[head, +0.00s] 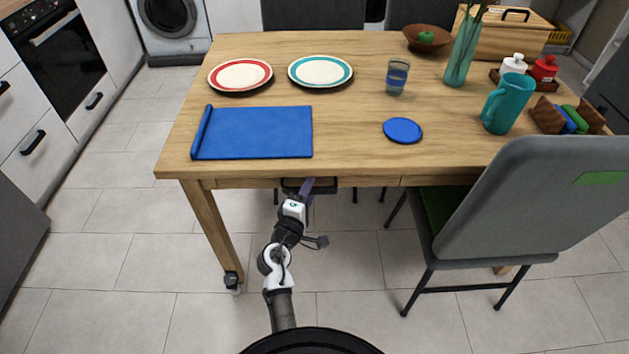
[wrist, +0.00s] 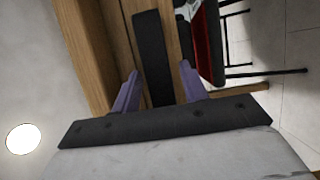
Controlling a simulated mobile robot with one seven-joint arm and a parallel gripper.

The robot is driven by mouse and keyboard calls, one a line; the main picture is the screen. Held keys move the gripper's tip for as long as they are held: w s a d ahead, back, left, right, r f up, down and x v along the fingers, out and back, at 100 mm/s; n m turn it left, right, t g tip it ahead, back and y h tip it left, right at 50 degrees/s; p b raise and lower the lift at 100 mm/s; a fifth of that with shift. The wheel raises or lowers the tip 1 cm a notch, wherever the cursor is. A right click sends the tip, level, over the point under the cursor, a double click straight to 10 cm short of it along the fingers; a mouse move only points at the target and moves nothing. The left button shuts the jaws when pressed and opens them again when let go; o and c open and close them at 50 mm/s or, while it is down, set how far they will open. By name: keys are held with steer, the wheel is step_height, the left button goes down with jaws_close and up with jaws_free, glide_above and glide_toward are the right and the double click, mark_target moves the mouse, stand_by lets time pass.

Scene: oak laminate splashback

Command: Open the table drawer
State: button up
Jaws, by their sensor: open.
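The table drawer (head: 250,183) is in the front edge of the wooden table, below the blue mat, and its front looks flush with the table frame. Its dark handle (head: 323,183) shows partly behind my gripper (head: 308,186). In the wrist view the black handle (wrist: 153,55) runs lengthwise between the two purple fingers of my gripper (wrist: 160,80). The fingers are open, one on each side of the handle. I cannot tell whether either finger touches it.
The wooden table (head: 350,110) holds two plates, a blue mat (head: 260,132), a blue coaster, a glass and a teal pitcher (head: 508,103). A grey chair (head: 530,200) stands at the right front. The tiled floor left of my arm is clear.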

steer(key=shift+w+d, duration=0.15)
steer(key=shift+w, duration=0.2)
steer(key=shift+s, duration=0.1)
steer(key=shift+c, duration=0.3)
jaws_close()
